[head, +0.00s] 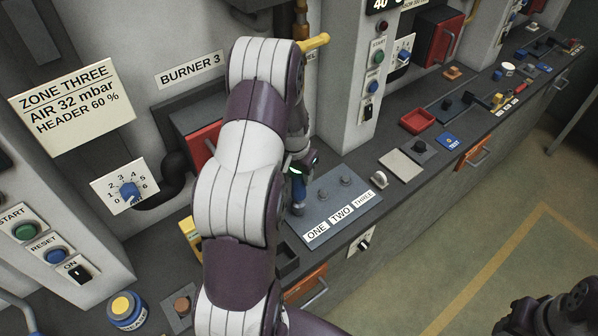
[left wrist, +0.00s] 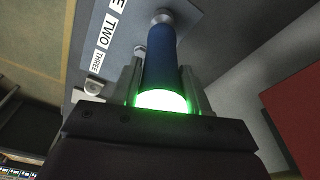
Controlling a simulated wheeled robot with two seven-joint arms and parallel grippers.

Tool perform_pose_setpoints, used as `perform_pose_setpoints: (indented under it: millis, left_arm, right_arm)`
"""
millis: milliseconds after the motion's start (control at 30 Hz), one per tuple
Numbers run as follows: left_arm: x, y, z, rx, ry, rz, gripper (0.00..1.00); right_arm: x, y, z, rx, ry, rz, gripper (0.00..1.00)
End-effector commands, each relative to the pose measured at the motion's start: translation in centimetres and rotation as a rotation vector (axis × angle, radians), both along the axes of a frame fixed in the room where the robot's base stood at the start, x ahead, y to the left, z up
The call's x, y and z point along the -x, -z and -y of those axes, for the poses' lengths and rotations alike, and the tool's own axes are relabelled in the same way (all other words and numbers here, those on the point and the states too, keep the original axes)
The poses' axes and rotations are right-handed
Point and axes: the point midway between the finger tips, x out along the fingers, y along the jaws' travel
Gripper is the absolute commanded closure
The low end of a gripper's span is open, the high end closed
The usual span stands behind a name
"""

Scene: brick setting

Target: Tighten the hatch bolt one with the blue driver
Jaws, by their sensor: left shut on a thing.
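The hatch plate (head: 352,218) is a grey panel on the bench with bolts and labels ONE, TWO and THREE; it also shows in the left wrist view (left wrist: 86,62). My left gripper (head: 299,168) is shut on the blue driver (head: 298,188). In the left wrist view the driver (left wrist: 160,58) stands between the fingers (left wrist: 161,88), with a green glow at its near end. Its far end is at bolt one (left wrist: 162,16), above label ONE, and mostly covers it. Bolts two (head: 322,195) and three (head: 345,181) stand uncovered. My right gripper (head: 562,308) is dark at the lower right, its jaws unclear.
A red tray (head: 418,121), a pale plate (head: 400,165) and a blue tag (head: 451,140) lie further right along the bench. A red burner box (head: 196,143) stands on the wall behind my left arm. Orange-fronted drawers with handles (head: 314,293) line the bench front.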

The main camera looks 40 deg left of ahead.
Motion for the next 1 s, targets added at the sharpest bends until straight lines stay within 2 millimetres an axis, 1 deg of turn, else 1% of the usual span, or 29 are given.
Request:
perform_pose_setpoints:
  millis: [633, 1000]
  left_arm:
    - [-0.1, 1.6, 0.0, -0.001, 0.0, 0.002, 1.0]
    - [0.0, 1.6, 0.0, -0.001, 0.0, 0.002, 1.0]
  right_arm:
    - [0.0, 1.3, 0.0, 0.0, 0.0, 0.0, 0.57]
    - [0.0, 1.3, 0.0, 0.0, 0.0, 0.0, 0.57]
